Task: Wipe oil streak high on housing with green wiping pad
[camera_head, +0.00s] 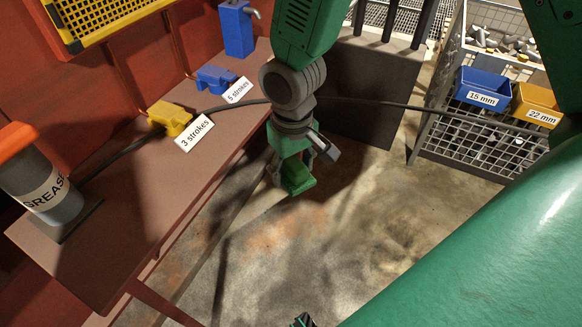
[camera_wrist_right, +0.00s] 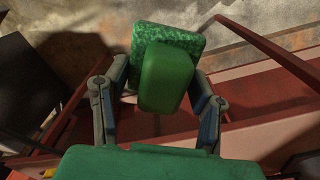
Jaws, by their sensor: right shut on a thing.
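The green wiping pad (camera_head: 297,176) is held in my right gripper (camera_head: 298,170), which hangs down over the floor beside the red-brown bench. In the right wrist view the two fingers are closed on the pad's smooth green grip block (camera_wrist_right: 166,78). The pad's speckled wiping face (camera_wrist_right: 180,36) shows behind that block. A large glossy green curved surface (camera_head: 490,235) fills the lower right of the head view; I cannot tell whether it is the housing. No oil streak shows. A small dark and green tip at the bottom edge may be my left gripper (camera_head: 303,320).
The bench (camera_head: 125,215) carries a grease canister (camera_head: 45,185), a yellow block (camera_head: 168,117) and blue block (camera_head: 215,78) with stroke labels. A dark cable (camera_head: 375,103) passes behind my right arm. A wire cage (camera_head: 470,135) with blue and yellow bins stands at right. Floor below the pad is clear.

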